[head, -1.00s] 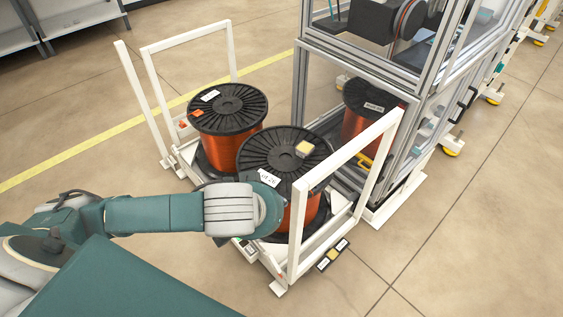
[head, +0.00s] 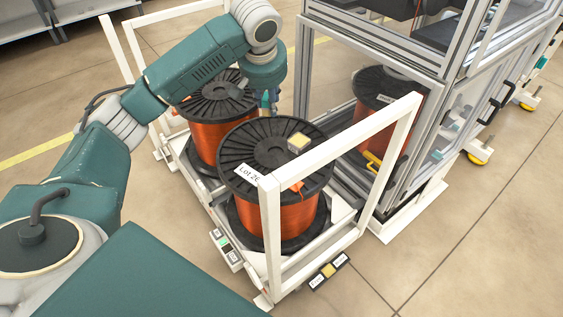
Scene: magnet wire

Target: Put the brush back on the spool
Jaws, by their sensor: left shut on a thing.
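My left gripper (head: 268,101) points down between the rear spool and the front spool, by the rear spool's right rim. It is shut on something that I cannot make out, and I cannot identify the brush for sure. The front spool (head: 248,151) has a black flange, copper-orange wire and a white label. A small yellow-and-white block (head: 298,142) lies on its top. The rear spool (head: 207,146) is partly hidden by my left arm. My right gripper is not in view.
Both spools stand on a low cart with white upright frames (head: 269,240). A glazed metal cabinet (head: 440,80) with a third spool (head: 375,112) inside stands close on the right. A black, white and yellow marker (head: 329,270) lies by the cart's front corner. The floor at right is clear.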

